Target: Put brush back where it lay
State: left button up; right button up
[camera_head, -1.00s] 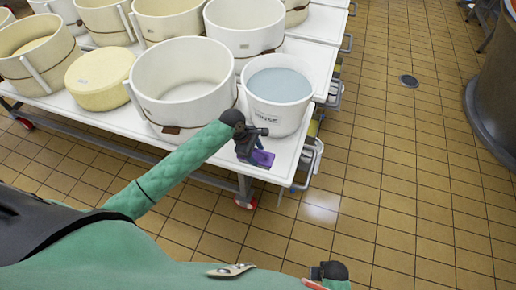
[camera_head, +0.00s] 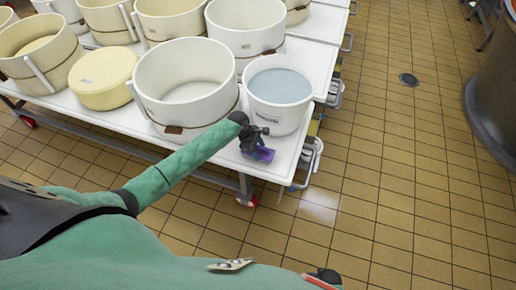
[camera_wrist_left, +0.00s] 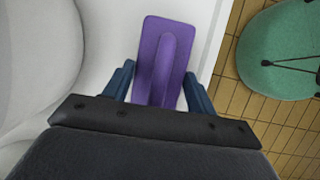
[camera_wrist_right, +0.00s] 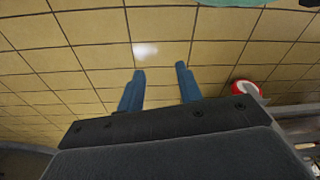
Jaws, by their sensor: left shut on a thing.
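The brush (camera_head: 264,155) is a purple block at the front right corner of the white table, in front of the white bucket. In the left wrist view the brush (camera_wrist_left: 166,50) shows as a flat purple plate with a raised handle ridge. My left gripper (camera_head: 256,149) is shut on the brush's ridge, with a blue finger on each side (camera_wrist_left: 158,90). The brush is over the white tabletop; I cannot tell whether it touches it. My right gripper (camera_wrist_right: 160,75) is open and empty above the tiled floor.
The white bucket (camera_head: 279,112) of pale liquid stands right behind the brush. A large cream vat (camera_head: 185,125) stands to its left, with a round cheese (camera_head: 101,88) and more vats beyond. The table (camera_head: 295,150) ends just right of the brush. Tiled floor lies open to the right.

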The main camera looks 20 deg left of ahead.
pick_arm(q)
jog(key=o, duration=1.2)
pick_arm(e)
jog(key=shift+f, duration=0.1)
